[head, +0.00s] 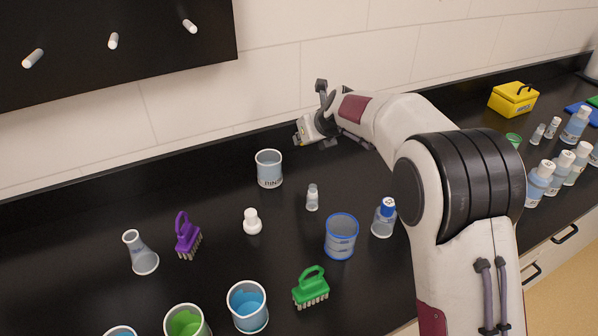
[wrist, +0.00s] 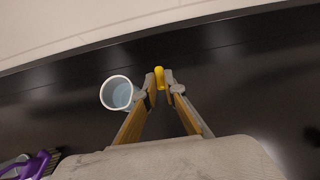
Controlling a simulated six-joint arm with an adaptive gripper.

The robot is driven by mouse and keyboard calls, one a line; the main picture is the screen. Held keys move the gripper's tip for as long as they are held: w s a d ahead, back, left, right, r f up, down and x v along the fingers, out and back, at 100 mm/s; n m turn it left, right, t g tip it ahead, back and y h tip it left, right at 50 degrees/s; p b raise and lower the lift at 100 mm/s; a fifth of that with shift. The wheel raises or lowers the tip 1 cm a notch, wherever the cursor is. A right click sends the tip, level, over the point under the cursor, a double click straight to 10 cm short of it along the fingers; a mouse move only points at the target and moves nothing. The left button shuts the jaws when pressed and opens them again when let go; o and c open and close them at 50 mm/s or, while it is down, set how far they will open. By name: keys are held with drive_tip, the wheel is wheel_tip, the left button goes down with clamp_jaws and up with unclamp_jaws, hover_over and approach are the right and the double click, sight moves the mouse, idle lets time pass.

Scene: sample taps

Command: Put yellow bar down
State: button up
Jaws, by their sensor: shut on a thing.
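The yellow bar (wrist: 160,74) shows in the wrist view as a small yellow piece between the fingertips of my gripper (wrist: 161,86), which is shut on it. In the head view my gripper (head: 306,132) is over the back of the black counter, near the wall. The bar is too small to make out clearly there. I cannot tell whether the bar touches the counter.
A rinse beaker (head: 269,170) stands left of my gripper; it also shows in the wrist view (wrist: 117,93). A small bottle (head: 312,198), a blue-rimmed beaker (head: 341,238) and a purple brush (head: 187,237) stand nearer. Black counter around my gripper (wrist: 240,75) is clear to its right.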

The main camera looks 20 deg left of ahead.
drive_tip(key=shift+s+a, duration=0.15)
drive_tip(key=shift+f, duration=3.15)
drive_tip(key=shift+f, duration=0.15)
drive_tip(key=shift+f, duration=1.75)
drive_tip(key=shift+f, duration=0.15)
drive_tip(key=o, duration=0.7)
